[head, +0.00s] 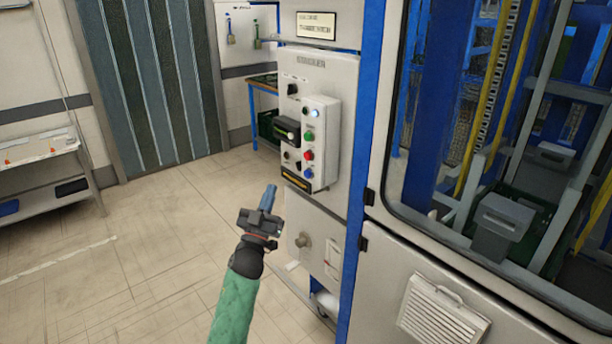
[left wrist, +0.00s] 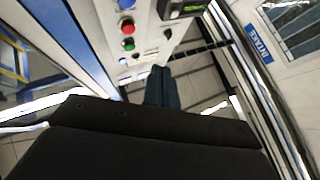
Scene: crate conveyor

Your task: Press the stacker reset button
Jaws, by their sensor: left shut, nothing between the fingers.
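The stacker control box (head: 322,140) is mounted on the grey cabinet front in the head view. Its right column has a lit whitish-blue button (head: 316,113), a green button (head: 309,136), a red button (head: 309,155) and a blue button (head: 308,173). The labels are too small to tell which is reset. My left gripper (head: 269,195) is shut and empty, to the left of and below the box, apart from it. In the left wrist view its fingers (left wrist: 161,85) lie just below the green button (left wrist: 127,28) and red button (left wrist: 128,44). My right gripper is out of view.
A blue frame post (head: 362,150) and a windowed enclosure (head: 470,180) stand right of the panel. Open tiled floor (head: 150,240) lies to the left, with a shelf cart (head: 45,165) at far left.

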